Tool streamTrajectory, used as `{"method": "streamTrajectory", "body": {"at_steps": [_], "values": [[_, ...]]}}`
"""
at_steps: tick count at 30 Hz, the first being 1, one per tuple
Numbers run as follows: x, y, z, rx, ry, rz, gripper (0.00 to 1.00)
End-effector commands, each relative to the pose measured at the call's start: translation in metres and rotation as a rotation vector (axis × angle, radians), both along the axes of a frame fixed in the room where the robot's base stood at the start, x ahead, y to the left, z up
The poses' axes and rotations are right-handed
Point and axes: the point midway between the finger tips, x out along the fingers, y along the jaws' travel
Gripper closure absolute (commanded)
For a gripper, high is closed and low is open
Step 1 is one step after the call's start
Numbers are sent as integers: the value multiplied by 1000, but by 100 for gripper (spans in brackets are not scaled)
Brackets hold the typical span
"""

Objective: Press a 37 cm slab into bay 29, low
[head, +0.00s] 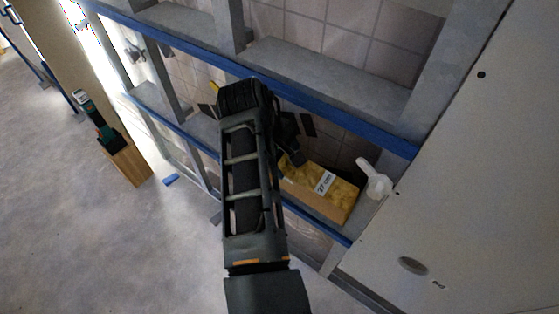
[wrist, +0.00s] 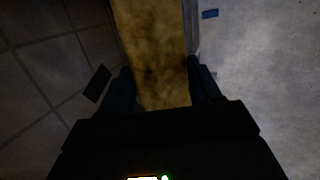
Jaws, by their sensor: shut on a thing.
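The slab (head: 305,178) is a yellow, fibrous block with a brown front face and a white label reading 37. It lies low in the frame, right of my arm, behind the blue rail. My gripper (head: 293,156) reaches down to its left end and is partly hidden by my arm. In the wrist view, the slab (wrist: 155,40) runs up the picture between the two fingers of my gripper (wrist: 163,88), which is shut on it. How far the slab is pressed in, and any bay number, I cannot tell.
A grey stud frame (head: 330,80) with a blue upper rail (head: 340,122) stands before a tiled wall. A white fitting (head: 374,180) is close to the slab's right end. A large pale panel (head: 460,190) borders the right.

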Motion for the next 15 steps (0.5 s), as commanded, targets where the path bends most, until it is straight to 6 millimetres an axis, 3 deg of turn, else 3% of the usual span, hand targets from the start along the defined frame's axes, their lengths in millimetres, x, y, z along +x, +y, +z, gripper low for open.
{"method": "streamTrajectory", "body": {"at_steps": [15], "values": [[7, -5, 3, -2, -11, -2, 100]]}}
